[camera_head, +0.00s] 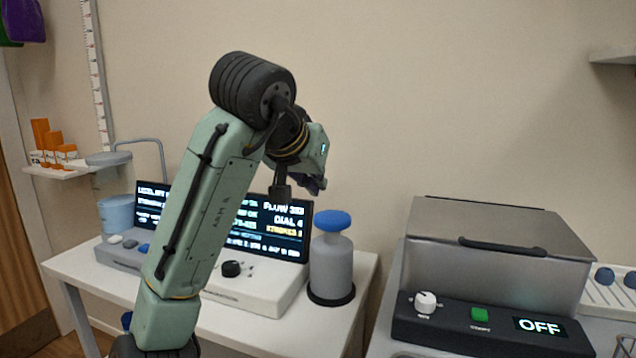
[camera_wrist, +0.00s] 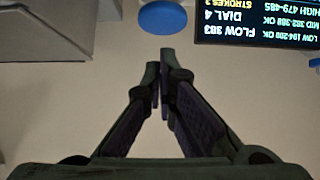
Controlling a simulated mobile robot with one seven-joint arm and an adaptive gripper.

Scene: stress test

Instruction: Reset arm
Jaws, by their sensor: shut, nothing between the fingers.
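My arm rises from the bottom of the head view and bends over at the top, in front of the white table (camera_head: 335,347). My gripper (camera_head: 316,184) hangs in the air in front of the display screen, partly hidden by my wrist. In the wrist view my gripper (camera_wrist: 162,60) has its dark fingers brought together at the tips, with nothing between them. The fingertips are close to the blue cap (camera_wrist: 163,17) in the picture; I cannot tell the distance.
A grey bottle (camera_head: 332,268) with a blue cap stands right of the display (camera_head: 270,228) and its dial box (camera_head: 245,288). A grey lidded machine (camera_head: 500,245) reading "OFF" stands at the right. A small shelf (camera_head: 75,170) with orange items is at the left.

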